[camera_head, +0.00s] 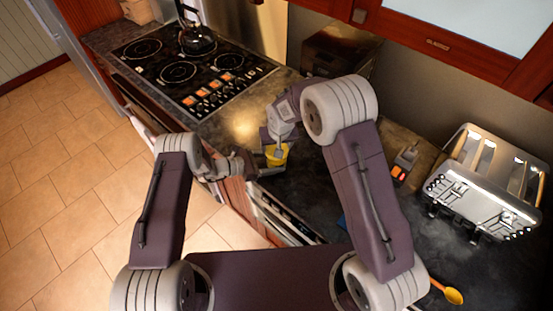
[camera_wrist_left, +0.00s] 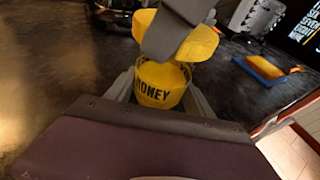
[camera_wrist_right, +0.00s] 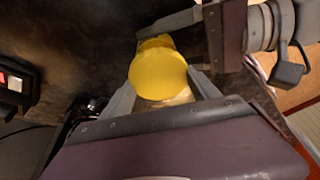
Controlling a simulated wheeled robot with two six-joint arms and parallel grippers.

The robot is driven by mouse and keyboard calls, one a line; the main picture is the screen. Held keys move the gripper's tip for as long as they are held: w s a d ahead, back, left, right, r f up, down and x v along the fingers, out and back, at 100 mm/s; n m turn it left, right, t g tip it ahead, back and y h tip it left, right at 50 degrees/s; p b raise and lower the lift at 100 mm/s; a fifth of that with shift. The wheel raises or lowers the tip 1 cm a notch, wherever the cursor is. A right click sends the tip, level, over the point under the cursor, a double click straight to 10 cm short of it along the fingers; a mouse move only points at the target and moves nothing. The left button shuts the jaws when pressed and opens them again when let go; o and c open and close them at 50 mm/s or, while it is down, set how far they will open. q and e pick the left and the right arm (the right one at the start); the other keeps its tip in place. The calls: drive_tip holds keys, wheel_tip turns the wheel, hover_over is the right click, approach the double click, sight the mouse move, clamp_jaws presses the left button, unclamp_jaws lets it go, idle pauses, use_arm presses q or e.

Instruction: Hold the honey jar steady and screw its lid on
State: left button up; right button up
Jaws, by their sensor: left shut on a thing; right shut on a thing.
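The yellow honey jar (camera_head: 277,158) is at the counter's front edge in the head view. Its black lettering shows in the left wrist view (camera_wrist_left: 160,88). My left gripper (camera_head: 268,166) is shut around the jar's body from the left. The yellow lid (camera_wrist_right: 158,74) is a round disc between the fingers of my right gripper (camera_wrist_right: 160,88), which is shut on it. In the left wrist view the lid (camera_wrist_left: 199,45) is above the jar with a right finger across it. The lid looks apart from the rim and offset; a finger hides part of the gap.
A cooktop (camera_head: 185,68) with a black kettle (camera_head: 197,40) lies at the back left. A chrome toaster (camera_head: 488,185) stands on the right. A yellow-orange spoon (camera_head: 453,295) lies at lower right. A blue tray with a sponge (camera_wrist_left: 268,70) shows in the left wrist view.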

drive_tip(key=shift+f, duration=0.1)
idle(0.5)
use_arm(q)
drive_tip(key=shift+o, duration=0.9)
clamp_jaws()
use_arm(e)
drive_tip(key=o, duration=1.5)
